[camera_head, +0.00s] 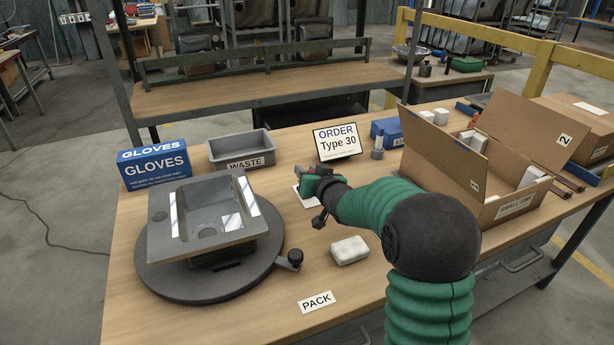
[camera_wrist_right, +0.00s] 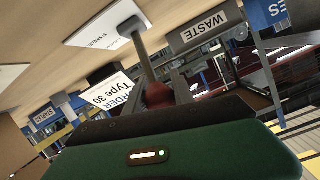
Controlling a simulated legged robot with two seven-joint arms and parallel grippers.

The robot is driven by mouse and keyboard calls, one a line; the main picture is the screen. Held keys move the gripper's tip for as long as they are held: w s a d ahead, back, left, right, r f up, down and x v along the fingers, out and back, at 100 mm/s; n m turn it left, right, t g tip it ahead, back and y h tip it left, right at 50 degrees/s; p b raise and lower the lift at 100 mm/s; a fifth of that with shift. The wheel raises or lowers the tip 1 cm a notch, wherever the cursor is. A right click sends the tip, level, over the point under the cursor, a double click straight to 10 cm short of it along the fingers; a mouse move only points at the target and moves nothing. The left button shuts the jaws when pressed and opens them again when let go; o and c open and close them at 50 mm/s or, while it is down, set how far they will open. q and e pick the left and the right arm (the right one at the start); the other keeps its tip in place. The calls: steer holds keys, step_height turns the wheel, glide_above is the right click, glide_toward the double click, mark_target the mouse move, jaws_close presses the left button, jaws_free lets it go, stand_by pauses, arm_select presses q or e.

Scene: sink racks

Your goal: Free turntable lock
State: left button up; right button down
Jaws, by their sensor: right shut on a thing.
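A dark grey round turntable (camera_head: 170,284) stands on the workbench at the left, with a grey sink-like part (camera_head: 180,248) tilted on top. A black knob (camera_head: 295,258) sticks out at its right edge. My right gripper (camera_head: 313,186) is right of the turntable, over a small white plate (camera_head: 302,200). In the right wrist view, the gripper is shut on a red ball knob (camera_wrist_right: 157,95) at the end of a grey lever (camera_wrist_right: 144,58). The lever runs to a white labelled plate (camera_wrist_right: 103,22); its small print is hard to read. My left gripper is not in view.
A grey waste bin (camera_head: 238,147), a blue gloves box (camera_head: 153,165) and an order sign (camera_head: 337,142) stand behind. An open cardboard box (camera_head: 505,209) stands at the right. The PACK label (camera_head: 317,301) is near the front edge.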

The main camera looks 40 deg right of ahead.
steer(key=shift+s+f, duration=0.1)
steer(key=shift+f, duration=0.35)
steer(key=c, duration=1.5)
jaws_free()
steer(key=o, duration=0.4)
steer(key=shift+r, duration=0.1)
steer(key=shift+o, duration=0.2)
steer(key=shift+r, duration=0.1)
steer(key=p+v, duration=0.5)
steer(key=v, duration=1.1)
steer(key=shift+s, duration=0.4)
steer(key=shift+a, duration=0.1)
